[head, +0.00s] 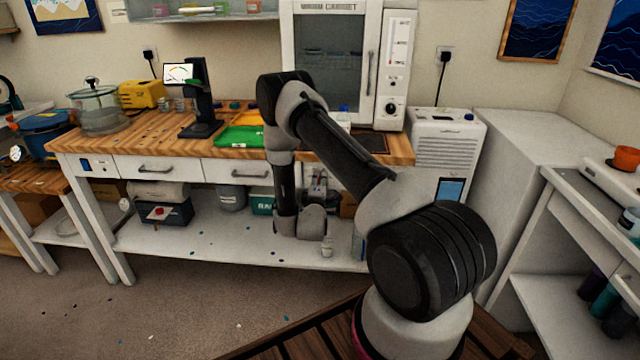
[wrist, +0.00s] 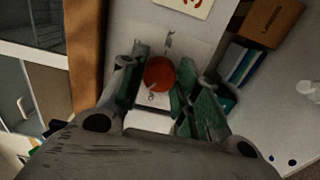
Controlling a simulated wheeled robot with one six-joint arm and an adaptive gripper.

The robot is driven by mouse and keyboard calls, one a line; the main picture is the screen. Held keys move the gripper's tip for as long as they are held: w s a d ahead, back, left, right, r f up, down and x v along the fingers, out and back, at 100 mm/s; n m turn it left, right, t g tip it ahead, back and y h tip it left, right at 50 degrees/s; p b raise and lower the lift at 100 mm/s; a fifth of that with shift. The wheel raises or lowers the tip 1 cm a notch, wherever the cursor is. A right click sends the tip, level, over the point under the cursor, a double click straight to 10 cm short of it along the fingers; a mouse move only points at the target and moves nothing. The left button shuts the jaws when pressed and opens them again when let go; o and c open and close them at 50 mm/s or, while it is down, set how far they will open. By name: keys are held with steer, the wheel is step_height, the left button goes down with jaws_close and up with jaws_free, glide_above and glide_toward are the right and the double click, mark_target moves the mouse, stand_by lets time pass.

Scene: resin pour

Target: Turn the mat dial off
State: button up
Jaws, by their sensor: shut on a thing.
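A round orange-red dial (wrist: 159,72) sits on a pale panel in the wrist view. Small marks show on the panel just above the dial, too blurred to read. My gripper (wrist: 161,82) has its green fingers on either side of the dial and is shut on it. A small pale mark shows on the dial's lower left, and I cannot tell its setting. In the head view my wrist hangs in front of the bench's underside, and the fingers and dial cannot be made out there.
The wooden bench top (head: 225,145) is above my wrist, with a green tray (head: 240,136) on it. The lower white shelf (head: 240,246) holds boxes and containers. In the wrist view a cardboard box (wrist: 272,22) stands at the upper right. The floor at left is largely open.

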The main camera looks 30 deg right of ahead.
steer(key=n, duration=0.5)
steer(key=shift+n, duration=0.4)
stand_by(0.4)
steer(key=o, duration=1)
steer(key=shift+s+a, duration=0.1)
steer(key=v, duration=1.1)
steer(key=shift+s+a, duration=0.25)
steer(key=shift+s, duration=0.05)
